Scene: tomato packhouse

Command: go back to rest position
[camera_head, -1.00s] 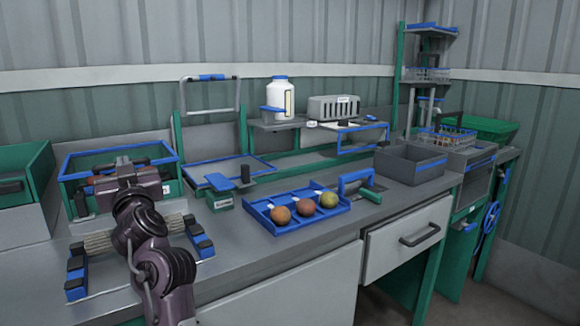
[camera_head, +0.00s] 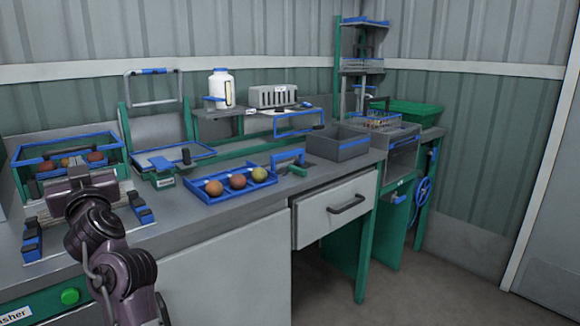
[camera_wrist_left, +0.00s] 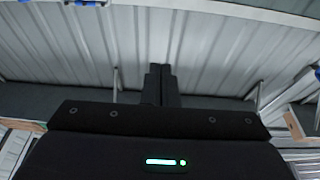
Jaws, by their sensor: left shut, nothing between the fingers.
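My left arm comes in from the lower left of the head view. Its gripper (camera_head: 78,170) is in front of a blue-rimmed green crate (camera_head: 22,180) that holds several reddish tomatoes. In the left wrist view the two dark fingers (camera_wrist_left: 160,70) are together with nothing between them, against a pale corrugated wall (camera_wrist_left: 215,50). My right gripper is in neither view.
A blue tray (camera_head: 208,198) with three tomatoes lies on the grey bench. Behind it are a white bottle (camera_head: 221,90) and a grey slotted box (camera_head: 273,97). A grey bin (camera_head: 340,143) stands to the right. The floor (camera_head: 455,265) at right is clear.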

